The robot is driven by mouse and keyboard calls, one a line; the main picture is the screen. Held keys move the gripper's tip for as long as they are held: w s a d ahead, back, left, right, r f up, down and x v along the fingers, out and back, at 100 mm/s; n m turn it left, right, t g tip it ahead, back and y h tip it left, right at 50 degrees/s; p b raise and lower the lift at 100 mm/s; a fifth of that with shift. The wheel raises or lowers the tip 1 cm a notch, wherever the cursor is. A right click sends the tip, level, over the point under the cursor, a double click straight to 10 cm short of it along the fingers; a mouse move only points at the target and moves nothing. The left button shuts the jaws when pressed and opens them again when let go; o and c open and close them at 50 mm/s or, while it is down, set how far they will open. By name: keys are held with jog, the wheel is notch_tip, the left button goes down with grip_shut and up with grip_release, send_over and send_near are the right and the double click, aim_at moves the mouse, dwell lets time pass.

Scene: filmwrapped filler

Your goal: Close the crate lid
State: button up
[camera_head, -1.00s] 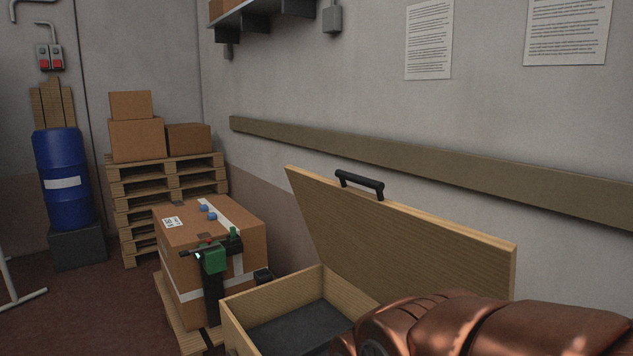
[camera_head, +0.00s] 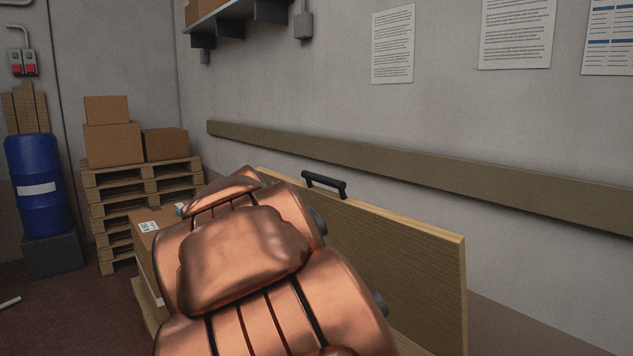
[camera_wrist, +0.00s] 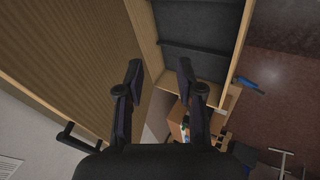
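The wooden crate lid (camera_head: 400,262) stands raised and tilted in the head view, with a black handle (camera_head: 324,184) on its top edge. In the wrist view the lid (camera_wrist: 65,50) fills the left side, with its handle (camera_wrist: 78,137) at lower left. The open crate (camera_wrist: 232,55), with a dark lining, shows right of the lid. My gripper (camera_wrist: 160,68) is open and empty, its two fingers apart in front of the lid and crate opening. In the head view my copper-coloured arm hides the gripper and the crate box.
A cardboard box (camera_head: 146,218) sits behind my arm at left. Stacked pallets with boxes (camera_head: 112,145) and a blue barrel (camera_head: 38,185) stand farther back. The wall with a brown rail (camera_head: 430,170) runs behind the lid. Open floor (camera_wrist: 285,70) shows at right in the wrist view.

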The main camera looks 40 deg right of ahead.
jog(key=w+d+r+n+h, duration=0.1)
jog(key=w+d+r+h, duration=0.2)
jog(key=w+d+r, duration=0.3)
jog(key=w+d+r+h, duration=0.2)
jog(key=w+d+r, duration=0.25)
jog(key=d, duration=0.45)
jog(key=n+t+h, duration=0.3)
jog(key=n, duration=0.1)
send_near(320, 179)
jog(key=d+f, duration=0.1)
jog(key=d, duration=0.2)
jog(key=shift+w+d+f, duration=0.25)
jog(key=shift+w+d, duration=0.25)
jog(key=shift+d, duration=0.1)
jog(key=p+x, duration=0.2)
jog(key=x, duration=0.3)
jog(key=shift+w+d+r, duration=0.1)
jog(key=shift+w+d, duration=0.05)
jog(key=shift+d, duration=0.2)
jog(key=shift+w+d+f, duration=0.15)
jog(key=shift+d+f, duration=0.1)
jog(key=shift+d, duration=0.4)
grip_shut()
